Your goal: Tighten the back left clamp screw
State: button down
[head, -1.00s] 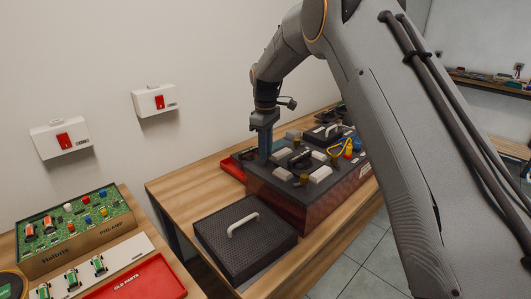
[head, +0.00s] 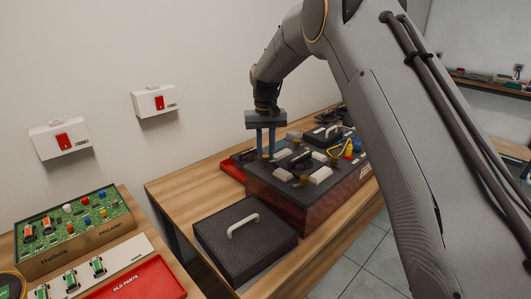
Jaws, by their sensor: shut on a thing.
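The amplifier chassis (head: 290,204), a dark box with a reddish front side, stands on the wooden bench. Several brass-brown screw heads show on its top, one near the front left (head: 304,180). My gripper (head: 265,154) points straight down at the chassis's back left corner. Its two blue fingers are close together, shut on the back left clamp screw (head: 265,158), which is small and mostly hidden between the fingertips. I cannot tell how deep the screw sits.
Pale blocks and a yellow cable loop (head: 344,147) are on the chassis top. A black perforated cover (head: 240,250) with a white handle lies in front. A red tray (head: 232,170) is behind left. A circuit board (head: 75,225) and red "OLD PARTS" tray (head: 145,280) are on the left bench.

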aim_at(266, 156)
jog(key=shift+m, duration=1.9)
jog(key=c, duration=1.6)
grip_release()
jog(key=shift+o, duration=0.2)
jog(key=shift+r, duration=0.1)
notch_tip(266, 156, up, 8)
jog(key=shift+f+b, duration=0.15)
jog(key=shift+b, duration=0.8)
